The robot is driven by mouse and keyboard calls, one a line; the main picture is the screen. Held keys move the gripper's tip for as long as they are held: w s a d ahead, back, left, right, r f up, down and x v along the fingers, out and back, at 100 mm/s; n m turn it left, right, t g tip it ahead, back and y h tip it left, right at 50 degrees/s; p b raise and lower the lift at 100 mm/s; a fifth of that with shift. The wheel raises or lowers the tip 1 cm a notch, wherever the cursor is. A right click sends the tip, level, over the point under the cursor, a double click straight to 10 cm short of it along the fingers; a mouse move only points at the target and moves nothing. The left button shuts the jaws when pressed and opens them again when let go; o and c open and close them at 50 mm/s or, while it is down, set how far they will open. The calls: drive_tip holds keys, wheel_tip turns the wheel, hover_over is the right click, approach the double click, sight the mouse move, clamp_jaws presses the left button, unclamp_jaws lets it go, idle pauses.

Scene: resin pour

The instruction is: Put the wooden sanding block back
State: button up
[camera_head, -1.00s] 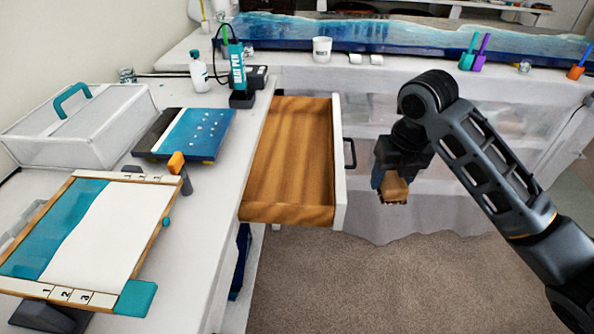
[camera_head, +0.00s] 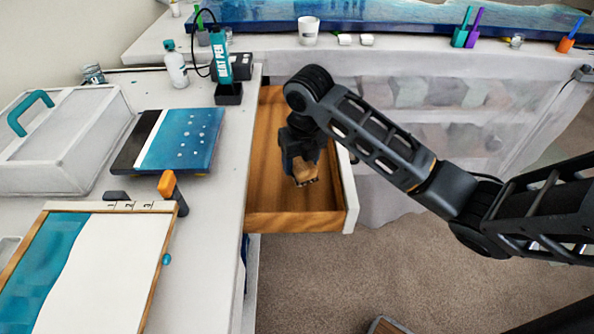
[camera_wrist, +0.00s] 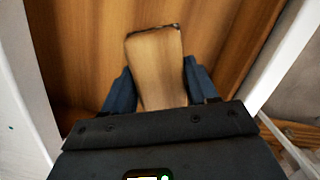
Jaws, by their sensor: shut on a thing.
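The wooden sanding block (camera_head: 306,173) is held between the fingers of my gripper (camera_head: 302,166). In the wrist view the block (camera_wrist: 157,65) sticks out past the two blue fingers of my gripper (camera_wrist: 160,88), one on each side. The open drawer (camera_head: 262,215) has a bare wooden floor and white outer sides. My gripper and the block are over the drawer's inside, toward its right side. In the wrist view the drawer's wooden floor (camera_wrist: 75,50) lies behind the block. The gap between block and floor is hard to judge.
The white bench (camera_head: 215,200) left of the drawer holds a heat pen (camera_head: 220,60), a blue panel (camera_head: 180,140), a grey case (camera_head: 70,140) and a framed board (camera_head: 110,270). A cup (camera_head: 308,30) stands on the back bench. Carpeted floor is open in front.

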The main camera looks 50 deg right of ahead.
sight(303, 164)
drive_tip(key=shift+f, duration=2)
drive_tip(key=shift+f, duration=0.2)
drive_tip(key=o, duration=1.1)
drive_tip(key=shift+r, duration=0.1)
drive_tip(key=r, duration=0.4)
drive_tip(key=s+r, duration=0.1)
drive_tip(key=r, duration=0.3)
drive_tip(key=a+r, duration=0.1)
drive_tip(key=r, duration=0.3)
drive_tip(key=shift+s+b, duration=0.3)
drive_tip(key=shift+b, duration=0.1)
